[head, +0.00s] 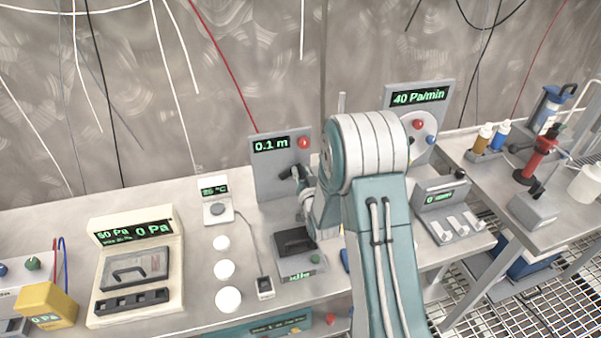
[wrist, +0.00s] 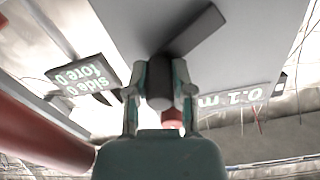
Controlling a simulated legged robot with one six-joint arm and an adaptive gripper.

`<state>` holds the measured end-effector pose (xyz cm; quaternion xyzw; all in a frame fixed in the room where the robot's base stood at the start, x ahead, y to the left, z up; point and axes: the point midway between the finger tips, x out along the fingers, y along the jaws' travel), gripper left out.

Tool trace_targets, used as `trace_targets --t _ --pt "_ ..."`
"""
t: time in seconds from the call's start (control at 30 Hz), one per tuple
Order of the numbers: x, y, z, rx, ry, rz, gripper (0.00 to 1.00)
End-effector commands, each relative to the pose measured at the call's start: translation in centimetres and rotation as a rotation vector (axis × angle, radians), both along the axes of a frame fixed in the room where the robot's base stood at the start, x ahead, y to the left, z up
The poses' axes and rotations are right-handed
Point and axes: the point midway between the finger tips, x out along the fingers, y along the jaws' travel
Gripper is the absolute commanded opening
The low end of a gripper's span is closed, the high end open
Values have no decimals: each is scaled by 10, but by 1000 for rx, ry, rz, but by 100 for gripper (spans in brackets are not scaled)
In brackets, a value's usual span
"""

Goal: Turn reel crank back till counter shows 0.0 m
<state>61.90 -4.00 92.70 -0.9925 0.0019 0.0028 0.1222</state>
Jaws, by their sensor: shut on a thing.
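The counter (head: 271,144) on the grey reel panel (head: 268,181) reads 0.1 m in the head view. It also shows upside down in the wrist view (wrist: 243,97). In the wrist view my gripper (wrist: 160,88) is shut on the dark crank handle (wrist: 159,82), with one finger on each side of it. A dark crank arm (wrist: 194,30) runs from the handle up and to the right across the grey panel. In the head view my arm hides part of the panel, and my gripper (head: 293,174) is small at its front.
A red knob (head: 303,143) sits beside the counter. An idle-labelled box (head: 298,258) stands below the panel. A 40 Pa/min panel (head: 418,97) stands behind my arm, right. A gauge unit (head: 137,265) and white discs (head: 224,269) lie left. The front-left bench is partly clear.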

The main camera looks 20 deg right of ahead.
Motion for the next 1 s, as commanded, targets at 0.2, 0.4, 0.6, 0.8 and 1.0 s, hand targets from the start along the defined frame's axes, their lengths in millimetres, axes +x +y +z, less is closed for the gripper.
trace_targets --t 0.2,0.4,0.6,0.8,1.0 --pt "0 0 0 0 1 0 0" --pt "0 0 0 -1 0 1 65" --pt "0 0 1 -1 -1 0 65" --pt "0 1 2 -16 -2 1 65" --pt "0 6 8 -152 -2 1 65"
